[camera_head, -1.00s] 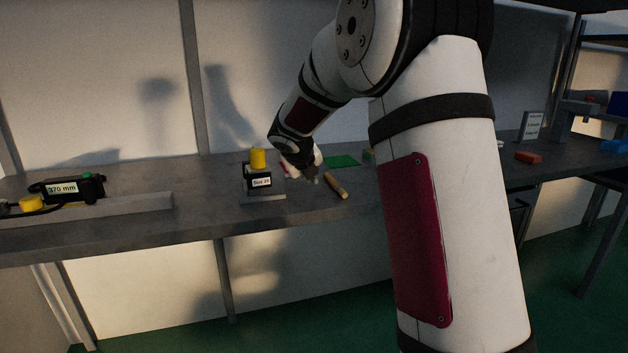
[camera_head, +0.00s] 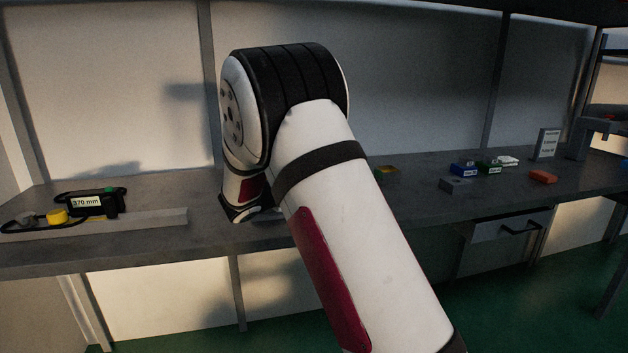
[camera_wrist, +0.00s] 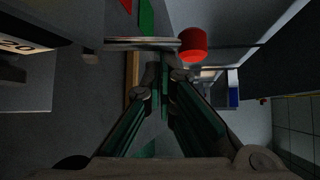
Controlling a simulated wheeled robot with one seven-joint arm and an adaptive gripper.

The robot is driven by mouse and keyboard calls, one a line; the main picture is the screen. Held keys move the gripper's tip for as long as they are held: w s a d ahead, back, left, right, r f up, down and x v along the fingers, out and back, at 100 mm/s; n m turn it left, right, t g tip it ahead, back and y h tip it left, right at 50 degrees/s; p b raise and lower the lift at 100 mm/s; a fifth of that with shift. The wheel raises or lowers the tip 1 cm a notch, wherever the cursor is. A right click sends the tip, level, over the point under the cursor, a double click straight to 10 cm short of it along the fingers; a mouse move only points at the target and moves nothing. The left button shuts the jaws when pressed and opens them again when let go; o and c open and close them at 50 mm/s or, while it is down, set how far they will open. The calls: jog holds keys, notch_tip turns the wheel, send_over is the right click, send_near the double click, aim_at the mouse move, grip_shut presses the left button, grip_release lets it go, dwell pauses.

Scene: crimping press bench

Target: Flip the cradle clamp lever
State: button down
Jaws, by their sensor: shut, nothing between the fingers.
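In the wrist view, a light metal bar (camera_wrist: 142,43) runs across the upper middle, with a red cylindrical knob (camera_wrist: 193,45) at its right end. This looks like the clamp lever. My gripper (camera_wrist: 164,68) is shut and empty, its fingertips just below the bar close to the knob. I cannot tell whether they touch it. A dark block with a label ending in "20" (camera_wrist: 18,46) is at the left. In the head view my arm hides the gripper, the lever and that block.
Blue (camera_head: 463,169) and red (camera_head: 542,176) boxes, a grey block (camera_head: 455,184) and a sign (camera_head: 547,143) are at the right. Bench (camera_head: 405,207) between is mostly clear.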

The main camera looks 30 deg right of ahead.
jog(key=shift+w+a+r+n+h+p, duration=0.15)
jog(key=shift+a+n+h+p, duration=0.3)
jog(key=shift+n+h+p, duration=0.2)
dwell(0.4)
